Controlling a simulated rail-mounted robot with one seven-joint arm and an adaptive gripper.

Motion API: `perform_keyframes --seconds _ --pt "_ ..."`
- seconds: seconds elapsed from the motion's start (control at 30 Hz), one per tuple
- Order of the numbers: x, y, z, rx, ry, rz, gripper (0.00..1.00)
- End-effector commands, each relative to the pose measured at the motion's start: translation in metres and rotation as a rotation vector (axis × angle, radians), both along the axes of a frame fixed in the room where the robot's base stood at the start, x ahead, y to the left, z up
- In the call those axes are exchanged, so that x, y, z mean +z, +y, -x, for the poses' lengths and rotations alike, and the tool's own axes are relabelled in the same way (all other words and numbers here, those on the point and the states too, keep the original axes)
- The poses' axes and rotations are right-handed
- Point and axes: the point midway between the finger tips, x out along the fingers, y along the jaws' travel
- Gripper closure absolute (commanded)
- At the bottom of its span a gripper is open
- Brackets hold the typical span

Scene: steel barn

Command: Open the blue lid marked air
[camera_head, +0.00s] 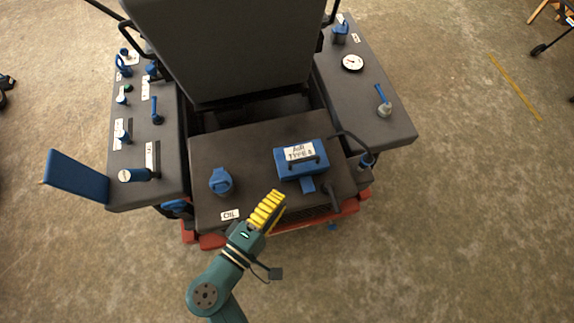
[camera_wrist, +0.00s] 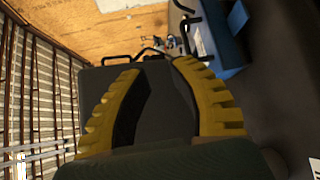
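The blue lid marked AIR (camera_head: 316,169) is shut on the front right of the dark machine panel (camera_head: 250,150). It has a white label (camera_head: 299,152), a black handle and a blue tab (camera_head: 307,185) at its front. My gripper (camera_head: 277,195), with yellow ribbed fingers, is in front and left of the lid, apart from it. In the wrist view the fingers (camera_wrist: 160,70) stand apart with nothing held between them. A blue part with a white label and a black handle, apparently the lid (camera_wrist: 232,60), shows at the upper right there.
A blue round cap (camera_head: 221,181) by the OIL label (camera_head: 230,215) stands left of the lid. A black hose and blue connector (camera_head: 367,161) are close on its right. The seat back (camera_head: 230,45) rises behind. Side consoles (camera_head: 365,90) carry blue levers.

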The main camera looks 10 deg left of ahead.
Motion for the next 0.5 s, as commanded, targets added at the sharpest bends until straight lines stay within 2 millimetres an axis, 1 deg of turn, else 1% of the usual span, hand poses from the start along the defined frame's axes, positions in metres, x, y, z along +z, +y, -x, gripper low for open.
perform_keyframes --seconds 0.03,0.1,0.2,0.27,0.37,0.5 --pt "-0.032 0.007 0.005 0.025 0.008 0.008 0.77" --pt "-0.043 0.013 0.008 0.047 0.015 0.014 0.77" --pt "-0.044 0.017 0.007 0.060 0.015 0.012 0.77" --pt "-0.043 0.016 0.004 0.059 0.015 0.011 0.77" --pt "-0.045 0.009 -0.009 0.053 0.014 0.009 0.77" --pt "-0.050 -0.004 -0.039 0.051 0.012 0.009 0.77"
